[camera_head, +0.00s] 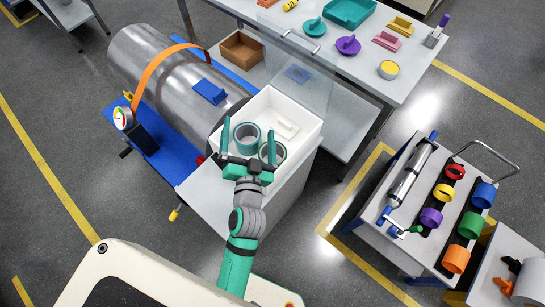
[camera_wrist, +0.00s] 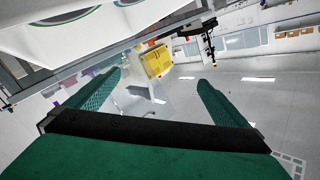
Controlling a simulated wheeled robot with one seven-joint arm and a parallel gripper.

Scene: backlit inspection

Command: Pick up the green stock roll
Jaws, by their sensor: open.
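A green roll (camera_head: 471,225) sits on the cart at the right, among rolls of other colours. Two teal-green rings or rolls, a left one (camera_head: 246,137) and a right one (camera_head: 272,153), lie in the white open box near the middle. My gripper (camera_head: 249,126) is over this box in the head view, its fingers spread, open and with nothing seen held. Its fingers partly cover the rolls. In the wrist view the open fingers (camera_wrist: 160,78) point past the box, and parts of round shapes show inside it at the upper left. The cart's green roll is well right of my gripper.
The white box (camera_head: 308,137) has a clear raised lid (camera_head: 300,70) behind it. A big metal cylinder (camera_head: 165,80) lies left. The cart (camera_head: 425,262) also carries a long silver tube (camera_head: 410,172). Open floor (camera_head: 345,265) separates box and cart.

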